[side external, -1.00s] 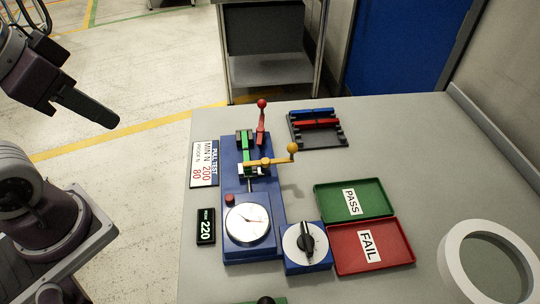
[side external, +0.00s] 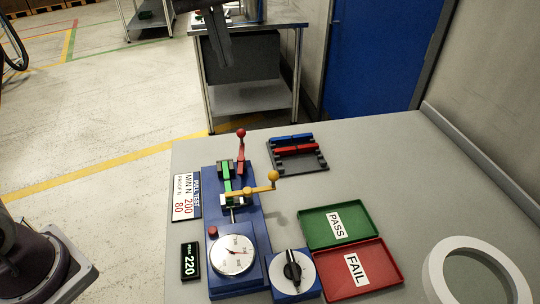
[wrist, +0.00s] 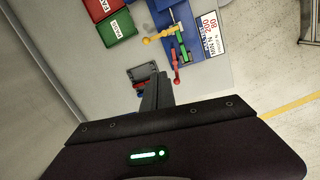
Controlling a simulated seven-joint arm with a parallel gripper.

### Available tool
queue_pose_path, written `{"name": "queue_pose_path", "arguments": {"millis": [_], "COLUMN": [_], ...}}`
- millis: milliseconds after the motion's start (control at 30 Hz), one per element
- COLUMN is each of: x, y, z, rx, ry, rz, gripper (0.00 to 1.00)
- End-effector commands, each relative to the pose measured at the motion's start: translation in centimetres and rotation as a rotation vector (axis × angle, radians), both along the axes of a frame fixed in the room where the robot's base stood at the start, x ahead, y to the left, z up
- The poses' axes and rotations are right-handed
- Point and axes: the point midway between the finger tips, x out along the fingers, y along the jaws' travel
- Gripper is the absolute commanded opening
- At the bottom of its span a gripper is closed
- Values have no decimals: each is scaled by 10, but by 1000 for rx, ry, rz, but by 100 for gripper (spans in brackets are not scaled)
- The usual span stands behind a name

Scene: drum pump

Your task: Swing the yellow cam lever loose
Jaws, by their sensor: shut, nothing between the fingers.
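The yellow cam lever (side external: 255,189) with its round yellow knob lies across the blue test fixture (side external: 222,254), pointing right in the side external view. It also shows in the wrist view (wrist: 158,36). A red lever (side external: 241,155) with a red knob stands behind it, and a green part (side external: 227,180) lies between the clamps. My gripper (side external: 223,62) is shut and empty, high beyond the back edge of the table in the side view picture, apart from the lever. In the wrist view its fingers (wrist: 155,90) point towards the fixture.
A green PASS tray (side external: 339,225), a red FAIL tray (side external: 359,271), a black selector knob (side external: 292,268) and a white ring (side external: 478,270) lie to the right. The gauge display (side external: 190,262) reads 220.

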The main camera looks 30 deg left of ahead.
Motion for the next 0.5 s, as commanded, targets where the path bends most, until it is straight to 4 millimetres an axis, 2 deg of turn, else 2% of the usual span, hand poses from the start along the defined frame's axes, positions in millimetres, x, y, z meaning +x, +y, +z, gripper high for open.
{"name": "queue_pose_path", "arguments": {"millis": [33,100,200,333,500], "x": [22,43,62,71,72], "y": [-5,-12,-22,-30,-34], "z": [-19,-45,-80,-113,-127], "rx": [-7,-15,-17,-11,-8], "ry": [49,114,191,259,285], "rz": [30,73,117,149,162], "gripper": [0,0,0,0,0]}}
